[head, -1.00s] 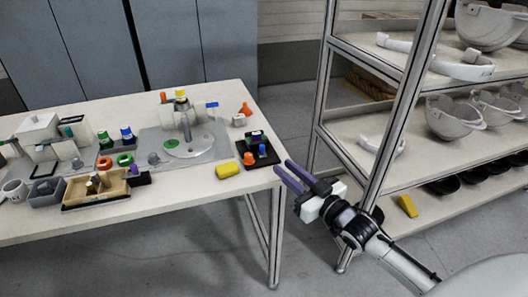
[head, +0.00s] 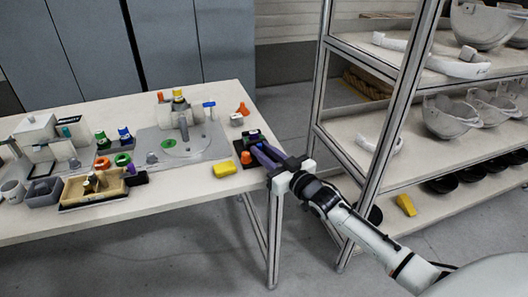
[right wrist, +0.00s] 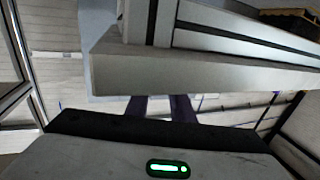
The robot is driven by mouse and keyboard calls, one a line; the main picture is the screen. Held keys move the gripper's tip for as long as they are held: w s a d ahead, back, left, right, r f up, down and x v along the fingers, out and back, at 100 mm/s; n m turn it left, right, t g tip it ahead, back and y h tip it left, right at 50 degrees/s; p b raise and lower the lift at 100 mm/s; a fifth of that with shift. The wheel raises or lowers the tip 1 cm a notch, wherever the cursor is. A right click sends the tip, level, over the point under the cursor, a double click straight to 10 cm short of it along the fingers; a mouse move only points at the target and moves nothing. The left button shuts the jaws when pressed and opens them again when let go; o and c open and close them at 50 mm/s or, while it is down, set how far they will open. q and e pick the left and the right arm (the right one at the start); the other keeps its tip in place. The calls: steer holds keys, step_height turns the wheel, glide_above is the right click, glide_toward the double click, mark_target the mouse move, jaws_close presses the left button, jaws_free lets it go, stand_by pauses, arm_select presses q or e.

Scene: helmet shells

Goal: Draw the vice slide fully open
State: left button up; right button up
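I cannot single out the vice slide for certain. A grey fixture plate (head: 205,146) on the table carries an upright post (head: 183,125), a green disc (head: 168,143) and a blue T-shaped handle (head: 209,105). A pale machine-like block (head: 35,130) stands further left. My right gripper (head: 262,153) has purple fingers, at the table's right end, overlapping a small black tray in the picture. In the right wrist view its two fingers (right wrist: 160,108) are spread with nothing seen between them; a pale slab hides their tips. My left gripper is not in view.
The black tray (head: 238,147) holds small coloured parts at the table's right end. A yellow block (head: 225,170) lies beside it. A wooden box (head: 110,190) and grey bin (head: 43,190) sit front left. A metal rack (head: 381,125) with helmet shells stands right, close to my arm.

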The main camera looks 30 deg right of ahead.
jaws_close()
